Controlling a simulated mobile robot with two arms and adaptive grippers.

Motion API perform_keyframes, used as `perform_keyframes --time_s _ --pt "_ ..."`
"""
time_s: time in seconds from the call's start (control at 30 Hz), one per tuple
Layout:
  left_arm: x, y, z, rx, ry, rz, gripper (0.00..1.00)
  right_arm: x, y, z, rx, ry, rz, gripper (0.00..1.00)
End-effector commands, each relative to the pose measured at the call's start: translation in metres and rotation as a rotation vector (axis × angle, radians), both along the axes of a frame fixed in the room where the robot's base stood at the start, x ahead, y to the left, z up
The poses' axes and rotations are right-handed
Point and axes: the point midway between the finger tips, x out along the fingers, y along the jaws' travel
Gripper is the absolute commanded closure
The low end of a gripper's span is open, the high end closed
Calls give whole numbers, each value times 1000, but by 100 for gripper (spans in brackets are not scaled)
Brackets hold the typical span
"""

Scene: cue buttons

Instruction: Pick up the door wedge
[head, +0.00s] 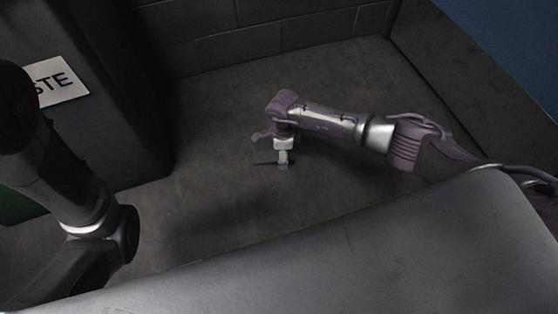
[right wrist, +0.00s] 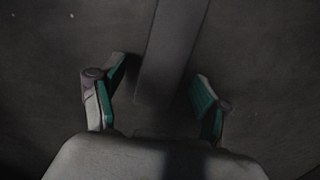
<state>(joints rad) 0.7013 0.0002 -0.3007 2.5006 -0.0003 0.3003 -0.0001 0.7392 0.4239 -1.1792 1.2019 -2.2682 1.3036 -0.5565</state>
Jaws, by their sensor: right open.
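The door wedge (right wrist: 172,45) is a long, dark grey, straight-sided piece in the right wrist view. It runs from the top edge down to between the fingers of my right gripper (right wrist: 160,84). The gripper is open, its green-padded fingers standing on either side of the wedge with gaps at both sides. The wedge's lower end is dim near the gripper's palm. In the head view my right gripper (head: 283,158) points down close above the floor, and the wedge cannot be made out clearly there. My left arm shows at the left, but its gripper is out of view.
A dark bin (head: 120,120) with a white label (head: 58,82) stands at the left. A block wall (head: 270,30) closes the back, and a dark low wall (head: 480,75) runs along the right. The grey floor (head: 215,120) around the right gripper is mostly clear.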

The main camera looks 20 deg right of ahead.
Motion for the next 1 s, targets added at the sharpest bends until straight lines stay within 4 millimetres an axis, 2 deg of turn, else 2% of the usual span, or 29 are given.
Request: perform_keyframes --time_s 0.2,0.23,0.6,0.63,0.87,1.0 --pt "0 0 -1 0 1 0 60 1 0 0 1 -1 0 25" --pt "0 0 -1 0 1 0 60 1 0 0 1 -1 0 28" --pt "0 0 -1 0 1 0 60 1 0 0 1 -1 0 90" --pt "0 0 -1 0 1 0 60 1 0 0 2 -2 0 92" --pt "0 0 0 0 1 0 60 1 0 1 1 -1 0 92" --pt "1 0 7 0 2 0 60 1 0 8 0 -2 1 92"
